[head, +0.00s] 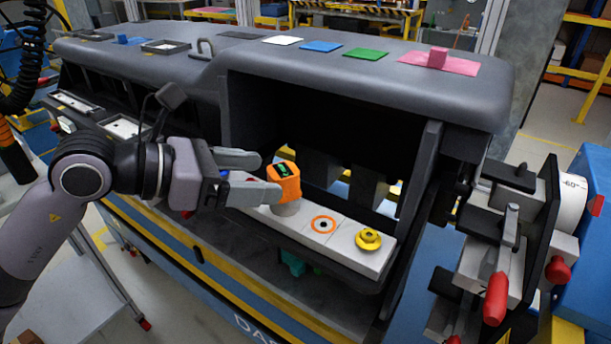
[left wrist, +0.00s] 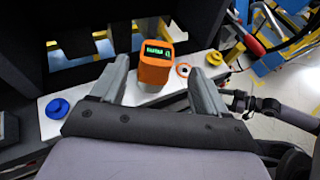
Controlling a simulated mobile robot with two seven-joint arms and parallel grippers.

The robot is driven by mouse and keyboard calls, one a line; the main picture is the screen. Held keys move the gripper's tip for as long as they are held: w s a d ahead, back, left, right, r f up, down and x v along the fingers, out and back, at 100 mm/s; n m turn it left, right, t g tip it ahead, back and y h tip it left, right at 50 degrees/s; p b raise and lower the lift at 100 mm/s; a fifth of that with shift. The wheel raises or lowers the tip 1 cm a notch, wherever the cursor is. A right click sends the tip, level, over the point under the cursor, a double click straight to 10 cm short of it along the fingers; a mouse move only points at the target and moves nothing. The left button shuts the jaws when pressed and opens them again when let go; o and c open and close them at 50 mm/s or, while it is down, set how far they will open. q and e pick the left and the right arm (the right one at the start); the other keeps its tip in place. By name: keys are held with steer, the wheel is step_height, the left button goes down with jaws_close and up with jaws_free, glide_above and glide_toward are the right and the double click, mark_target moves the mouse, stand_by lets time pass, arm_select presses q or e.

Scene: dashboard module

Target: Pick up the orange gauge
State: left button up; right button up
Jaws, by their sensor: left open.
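The orange gauge (head: 283,183) is a box-shaped head with a dark display and green digits, standing on a pale round base on the light shelf strip (head: 345,252). My left gripper (head: 268,178) comes in from the left with its fingers apart, tips close to the gauge. In the left wrist view the gauge (left wrist: 155,62) shows between the two open fingers (left wrist: 158,68), with gaps on both sides. I cannot tell how far the fingertips reach along it. Nothing is held. My right gripper is not seen.
An orange ring mark (head: 323,224) and a yellow knob (head: 368,239) are to the gauge's right. A blue knob (left wrist: 57,108) is to its left. The dashboard overhang (head: 370,90) stands above and behind. A fixture with red handles (head: 495,300) is at right.

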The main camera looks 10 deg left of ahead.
mark_target(295, 180)
arm_select(q)
steer(key=shift+x, duration=0.9)
steer(key=x, duration=0.5)
steer(key=shift+w+f+p, duration=0.25)
steer(key=shift+f+p, duration=0.05)
steer(key=shift+f, duration=0.1)
steer(key=shift+c, duration=0.3)
steer(key=shift+r, duration=0.1)
steer(key=c, duration=1.2)
